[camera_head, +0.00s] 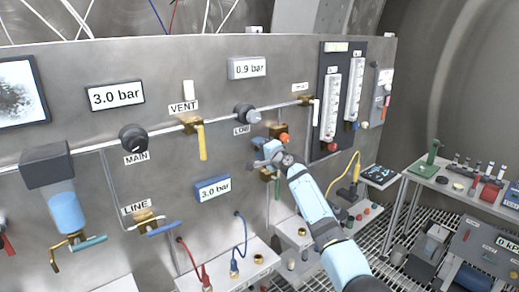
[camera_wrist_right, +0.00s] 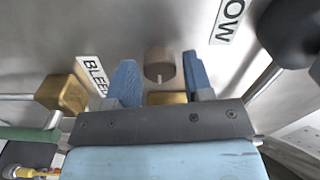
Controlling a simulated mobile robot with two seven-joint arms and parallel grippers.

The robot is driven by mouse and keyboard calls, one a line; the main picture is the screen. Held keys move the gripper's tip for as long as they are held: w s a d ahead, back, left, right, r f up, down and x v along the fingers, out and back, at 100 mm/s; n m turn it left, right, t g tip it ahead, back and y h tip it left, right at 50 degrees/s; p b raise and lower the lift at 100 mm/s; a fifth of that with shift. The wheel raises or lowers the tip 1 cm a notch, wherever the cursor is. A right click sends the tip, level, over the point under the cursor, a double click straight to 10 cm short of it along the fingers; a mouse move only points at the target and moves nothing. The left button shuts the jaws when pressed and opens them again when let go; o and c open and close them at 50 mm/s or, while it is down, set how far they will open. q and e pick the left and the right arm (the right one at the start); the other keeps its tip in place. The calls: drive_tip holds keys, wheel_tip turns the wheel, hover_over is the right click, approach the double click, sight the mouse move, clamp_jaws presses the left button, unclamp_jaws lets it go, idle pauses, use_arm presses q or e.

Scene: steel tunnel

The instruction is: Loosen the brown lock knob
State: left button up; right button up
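The brown lock knob (camera_wrist_right: 158,63) shows in the right wrist view as a short round cylinder on the steel panel, with a small dark mark on its lower edge. My right gripper (camera_wrist_right: 161,80) is open, with one blue finger on each side of the knob and a visible gap on both sides. In the head view my right gripper (camera_head: 257,154) is at the panel below the LOW regulator; the brown knob cannot be made out there. A brass block (camera_wrist_right: 166,98) shows between the fingers in the wrist view. My left gripper is not in view.
The VENT valve's yellow lever (camera_head: 202,142) is to the left.

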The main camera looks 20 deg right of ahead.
drive_tip(key=shift+o, duration=0.6)
drive_tip(key=shift+s, duration=0.2)
drive_tip(key=v, duration=1.3)
drive_tip(key=shift+s+b, duration=0.2)
drive_tip(key=shift+b, duration=0.25)
drive_tip(key=shift+d, duration=0.1)
